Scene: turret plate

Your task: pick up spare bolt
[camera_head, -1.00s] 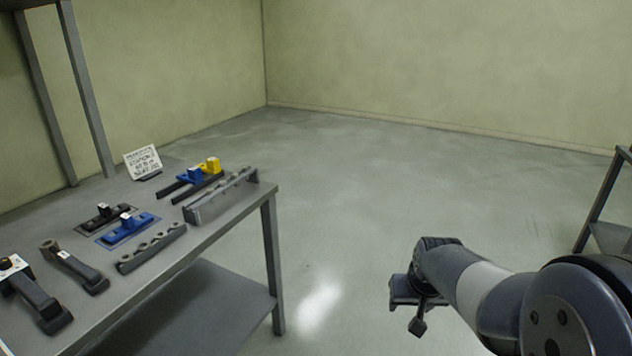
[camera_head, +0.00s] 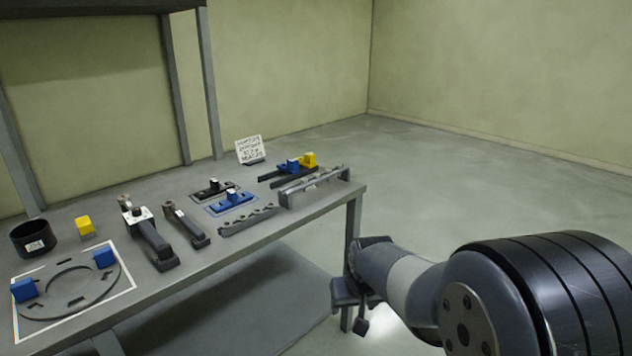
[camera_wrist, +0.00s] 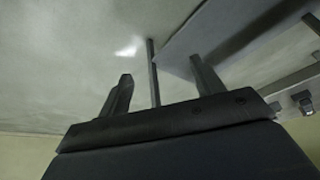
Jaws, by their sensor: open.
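I cannot clearly single out a spare bolt in either view. A dark strip with several knobs or holes (camera_head: 248,221) lies near the table's front edge, and a raised grey rack (camera_head: 315,187) stands near its right end; both are too small to tell whether a bolt sits in them. My gripper (camera_head: 352,302) is in front of the table's right end, low and apart from everything on top. In the wrist view my two fingers (camera_wrist: 163,86) are spread with nothing between them, and a table leg and shelf show beyond.
On the table (camera_head: 290,238) are a ring plate (camera_head: 42,304) with blue blocks, a black cup (camera_head: 33,238), a yellow block (camera_head: 85,227), two grey tools, a black fixture (camera_head: 214,188), a blue fixture (camera_head: 230,203) and a sign (camera_head: 250,150). Floor to the right is open.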

